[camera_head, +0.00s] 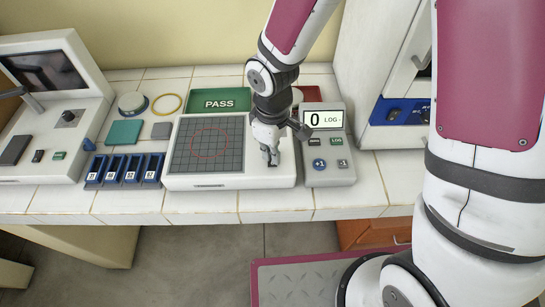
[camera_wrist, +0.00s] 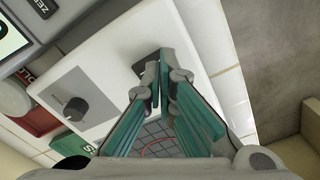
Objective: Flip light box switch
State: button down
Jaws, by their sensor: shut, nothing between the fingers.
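The light box (camera_head: 287,168) is a flat white box on the tiled bench with a dark grid and a red outline on its left part. It also fills the middle of the wrist view (camera_wrist: 112,50), with a black knob (camera_wrist: 76,108) on a grey panel. A dark plate, which looks like the switch (camera_wrist: 147,64), lies on the box top and is partly hidden behind my fingertips. My gripper (camera_head: 271,158) points down over the right part of the box. In the wrist view my gripper (camera_wrist: 160,76) is shut and empty, its tips at the plate; contact cannot be told.
A grey counter reading 0 (camera_head: 328,172) stands close right of the box. A green PASS tray (camera_head: 220,101) and a red tray (camera_head: 309,93) lie behind. Blue slotted holders (camera_head: 124,170) stand at left. Bare tiles (camera_head: 270,215) run along the front edge.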

jog(key=shift+r+p, duration=1.5)
jog(key=shift+r, duration=1.15)
jog(key=s+d+r+m+t, duration=0.1)
jog(key=d+r+m, duration=0.2)
jog(key=d+r, duration=0.35)
jog(key=s+d+r+m+t, duration=0.1)
jog(key=d+r+m+t, duration=0.15)
jog(key=r, duration=0.75)
jog(key=s+d+r+m+t, duration=0.2)
jog(key=s+d+r+m, duration=0.4)
jog(key=s+r, duration=0.4)
jog(key=s+d, duration=0.1)
jog(key=s, duration=0.2)
jog(key=shift+r, duration=0.4)
